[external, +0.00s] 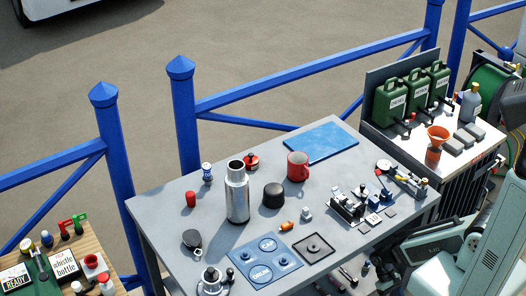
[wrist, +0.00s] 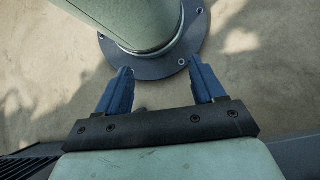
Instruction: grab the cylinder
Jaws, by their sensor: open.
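A tall silver metal flask (external: 237,195), roughly cylindrical, stands upright on the grey table (external: 160,222). A short black cylindrical piece (external: 274,195) stands just right of it. A small red cylindrical piece (external: 190,199) stands to its left. Which of these is the cylinder, I cannot tell. My gripper (wrist: 160,66) shows in the wrist view with its two blue fingers apart and nothing between them. It points at the ground beside my own round base, away from the tabletop. The fingers do not show in the external view.
A red mug (external: 298,166), a blue mat (external: 321,142) and a blue panel (external: 265,261) are on the table. Small metal parts (external: 348,207) crowd its right side. Green canisters (external: 390,101) stand on a side table. Blue railings (external: 300,81) run behind.

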